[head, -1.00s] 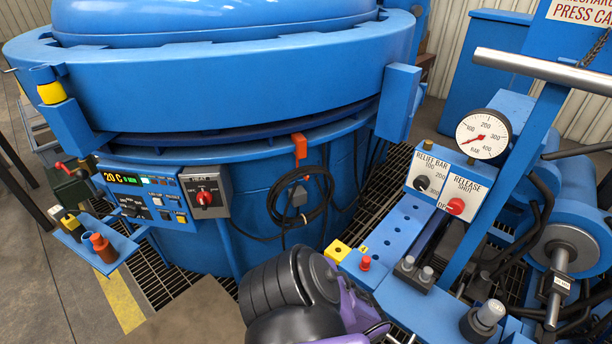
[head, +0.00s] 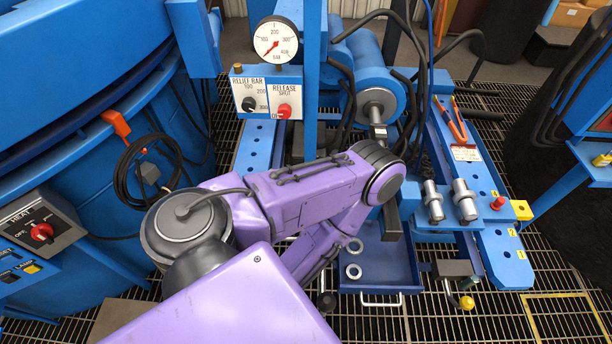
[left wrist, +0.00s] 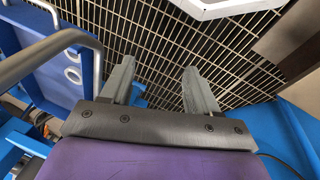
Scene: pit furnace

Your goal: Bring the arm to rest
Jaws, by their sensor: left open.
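My left arm (head: 300,195) crosses the middle of the head view, folded at a bend above the blue bench. Its gripper is hidden behind the arm links in that view. In the left wrist view my left gripper (left wrist: 158,68) is open, with two grey fingers apart and nothing between them. Floor grating lies beyond the fingers. A blue tray (left wrist: 40,70) with metal rings is at the left of that view, apart from the fingers. My right gripper is not in view.
The blue drawer tray (head: 400,262) with rings and a white handle is beside my arm. A pressure gauge (head: 275,40) and a release panel (head: 283,108) stand behind it. The blue furnace (head: 90,120) is at left. Open grating (head: 450,320) lies at lower right.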

